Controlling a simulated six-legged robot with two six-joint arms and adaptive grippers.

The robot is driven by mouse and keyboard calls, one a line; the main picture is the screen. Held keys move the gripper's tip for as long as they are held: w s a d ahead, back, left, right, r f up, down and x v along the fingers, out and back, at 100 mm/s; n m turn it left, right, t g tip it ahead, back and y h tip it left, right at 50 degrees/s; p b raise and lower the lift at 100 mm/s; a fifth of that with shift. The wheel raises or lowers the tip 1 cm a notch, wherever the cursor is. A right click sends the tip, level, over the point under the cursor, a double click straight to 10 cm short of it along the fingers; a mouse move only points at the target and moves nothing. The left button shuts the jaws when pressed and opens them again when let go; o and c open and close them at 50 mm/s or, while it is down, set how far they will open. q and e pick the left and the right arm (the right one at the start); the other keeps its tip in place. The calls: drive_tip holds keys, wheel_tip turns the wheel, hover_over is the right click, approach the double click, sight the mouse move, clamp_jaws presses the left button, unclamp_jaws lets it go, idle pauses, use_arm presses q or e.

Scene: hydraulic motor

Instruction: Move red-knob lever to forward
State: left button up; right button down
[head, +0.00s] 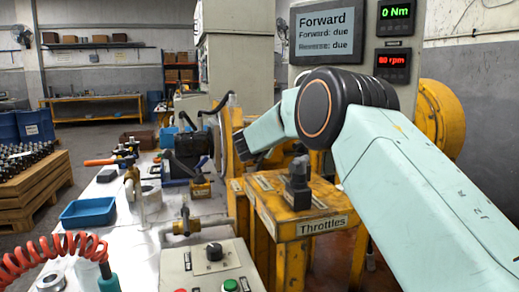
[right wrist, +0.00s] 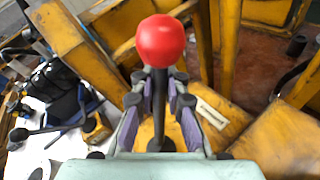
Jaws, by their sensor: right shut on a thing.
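The red knob (right wrist: 161,41) stands out large in the right wrist view, on top of a dark lever shaft (right wrist: 159,105). My right gripper (right wrist: 158,82) is shut on the lever, with its fingers on both sides of the shaft just below the knob. In the head view my right arm reaches in from the right and bends left above the yellow throttle stand (head: 330,224). The red knob and the gripping fingers are hidden there. My left gripper is in neither view.
A screen (head: 328,33) reads "Forward", with Forward and Reverse both "due". Readouts show 0 Nm (head: 395,12) and 80 rpm (head: 391,60). A grey control box (head: 212,268), a blue tray (head: 88,212) and a red coiled hose (head: 50,252) occupy the left bench.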

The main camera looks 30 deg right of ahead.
drive_tip(key=shift+s+d+f, duration=0.1)
drive_tip(key=shift+d+f, duration=0.1)
drive_tip(key=shift+f, duration=0.3)
drive_tip(key=c, duration=1.8)
unclamp_jaws()
drive_tip(key=o, duration=0.4)
drive_tip(key=shift+s+r, duration=0.1)
drive_tip(key=shift+r, duration=0.2)
drive_tip(key=shift+a+r, duration=0.15)
drive_tip(key=v, duration=1.1)
drive_tip(key=shift+s+a, duration=0.15)
drive_tip(key=shift+s, duration=0.15)
drive_tip(key=shift+a, duration=0.15)
